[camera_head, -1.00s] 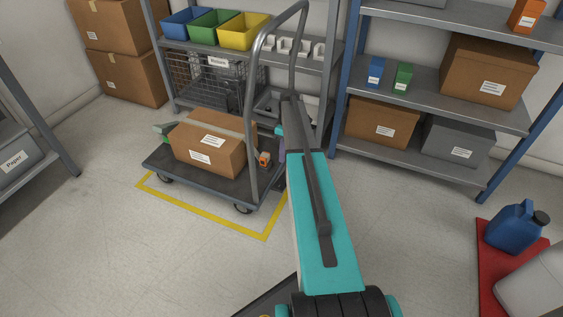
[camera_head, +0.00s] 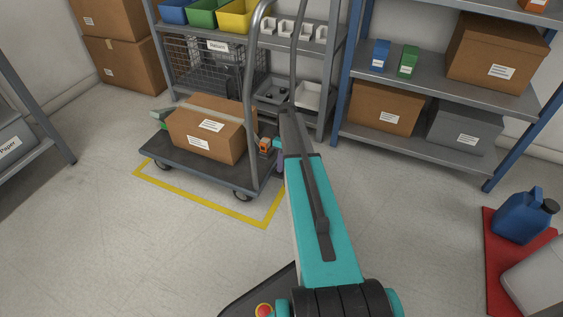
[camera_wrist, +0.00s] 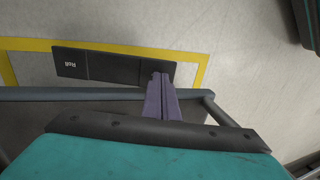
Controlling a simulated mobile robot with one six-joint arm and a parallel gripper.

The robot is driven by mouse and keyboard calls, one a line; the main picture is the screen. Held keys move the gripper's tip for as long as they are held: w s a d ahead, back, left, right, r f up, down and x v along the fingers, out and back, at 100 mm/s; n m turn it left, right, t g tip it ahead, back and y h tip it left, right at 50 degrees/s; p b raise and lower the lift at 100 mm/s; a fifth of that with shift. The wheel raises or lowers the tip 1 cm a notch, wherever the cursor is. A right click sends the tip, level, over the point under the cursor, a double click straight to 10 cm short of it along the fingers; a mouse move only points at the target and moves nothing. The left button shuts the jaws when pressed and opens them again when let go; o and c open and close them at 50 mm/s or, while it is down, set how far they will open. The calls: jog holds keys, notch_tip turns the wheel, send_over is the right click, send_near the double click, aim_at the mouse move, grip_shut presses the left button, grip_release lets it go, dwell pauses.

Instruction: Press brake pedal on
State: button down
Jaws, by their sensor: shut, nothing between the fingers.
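The platform cart (camera_head: 195,170) stands on the floor with a tall grey handle (camera_head: 249,110) at its right end. In the wrist view, a flat black pedal plate (camera_wrist: 110,65) lies beyond the cart's grey edge bar (camera_wrist: 70,95). Its left part carries a small white label that seems to read "Roll". My gripper (camera_wrist: 161,76) is shut and empty, its purple fingers pointing at the plate's right part. The fingertips overlap the plate's near edge; I cannot tell whether they touch it. In the head view my gripper (camera_head: 281,160) is beside the handle's foot, partly hidden by my arm, and the pedal is hidden.
A cardboard box (camera_head: 208,128) and small items lie on the cart. Yellow floor tape (camera_head: 200,203) runs around it. Shelves (camera_head: 420,85) stand behind and right. A blue canister (camera_head: 524,217) stands on a red mat (camera_head: 497,270) at right. The floor in front is clear.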

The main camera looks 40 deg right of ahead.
jog(key=shift+a+f, duration=0.1)
jog(key=shift+f, duration=0.25)
jog(key=shift+s, duration=0.25)
